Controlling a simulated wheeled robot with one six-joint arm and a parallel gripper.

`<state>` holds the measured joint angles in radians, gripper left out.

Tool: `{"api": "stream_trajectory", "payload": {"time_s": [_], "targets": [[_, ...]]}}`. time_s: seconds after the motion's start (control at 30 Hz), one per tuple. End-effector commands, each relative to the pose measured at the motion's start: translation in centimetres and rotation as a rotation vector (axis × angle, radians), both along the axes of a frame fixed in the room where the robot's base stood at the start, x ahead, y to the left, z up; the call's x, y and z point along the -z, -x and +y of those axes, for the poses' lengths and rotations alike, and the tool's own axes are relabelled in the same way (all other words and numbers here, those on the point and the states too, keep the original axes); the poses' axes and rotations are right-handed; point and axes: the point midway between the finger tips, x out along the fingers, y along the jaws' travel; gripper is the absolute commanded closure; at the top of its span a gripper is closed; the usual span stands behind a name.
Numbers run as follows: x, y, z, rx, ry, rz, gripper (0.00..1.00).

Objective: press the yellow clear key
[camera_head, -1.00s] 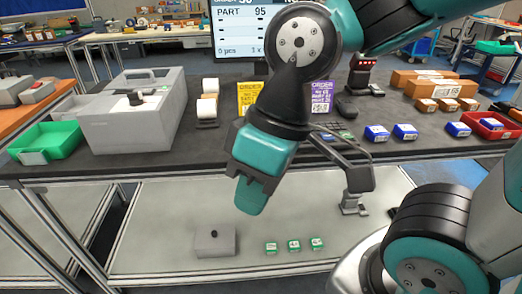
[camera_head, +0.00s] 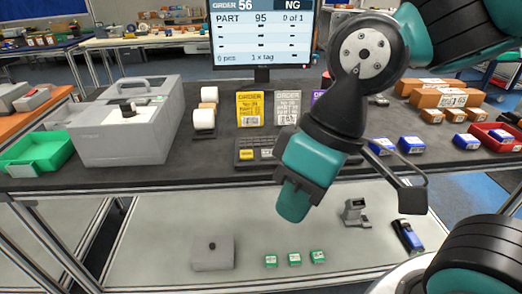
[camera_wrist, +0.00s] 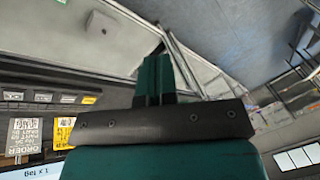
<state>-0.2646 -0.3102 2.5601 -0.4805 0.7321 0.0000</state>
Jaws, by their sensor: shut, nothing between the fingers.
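The yellow key (camera_head: 246,154) is at the left end of the dark keypad (camera_head: 243,143) on the bench, with a pale key beside it. The arm covers the keypad's right part.
A monitor (camera_head: 262,35) reads order 56, NG, 0 of 1. Yellow (camera_head: 249,108) and white order cards stand behind the keypad. A grey box (camera_head: 125,125) and label rolls (camera_head: 204,118) are left. Blue-and-white boxes (camera_head: 411,145) lie right. A lower shelf (camera_head: 150,225) holds green blocks.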

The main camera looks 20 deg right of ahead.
Motion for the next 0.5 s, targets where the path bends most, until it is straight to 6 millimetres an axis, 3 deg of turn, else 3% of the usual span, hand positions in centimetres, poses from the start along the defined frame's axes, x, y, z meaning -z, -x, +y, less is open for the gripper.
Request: {"api": "stream_trajectory", "payload": {"time_s": [0.17,0.27,0.37,0.5], "targets": [[-0.1,-0.1,0.0,-0.001,-0.001,-0.001,1.0],[-0.7,-1.3,0.3,-0.011,-0.013,-0.024,1.0],[-1.8,-4.8,0.9,-0.039,-0.041,-0.097,1.0],[-2.8,-13.0,1.3,-0.114,-0.063,-0.295,1.0]]}}
